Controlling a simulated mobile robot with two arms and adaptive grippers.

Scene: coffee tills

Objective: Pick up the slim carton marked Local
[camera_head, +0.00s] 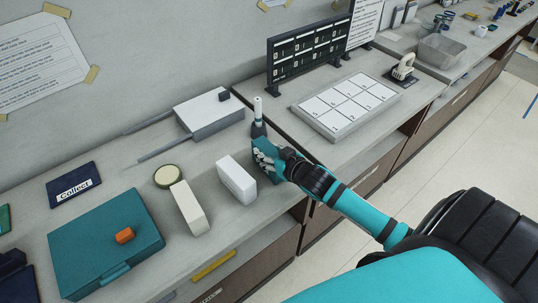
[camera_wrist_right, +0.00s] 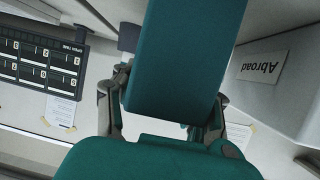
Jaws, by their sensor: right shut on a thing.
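My right gripper (camera_head: 268,158) is shut on a teal slim carton (camera_wrist_right: 185,55). In the right wrist view the carton stands between the two fingers, one on each side. No word shows on its visible face, so I cannot read whether it is marked Local. In the head view my fingers largely cover it. It is close to the counter; I cannot tell whether it still touches. A white carton (camera_head: 236,180) stands just left of the gripper, apart from it. A white carton in the wrist view reads Abroad (camera_wrist_right: 262,68). My left gripper is not in view.
A cream carton (camera_head: 190,208) and a round tin (camera_head: 167,176) stand further left. A teal case (camera_head: 105,245) bears an orange block (camera_head: 125,235). A white-topped marker (camera_head: 258,108) stands behind the gripper.

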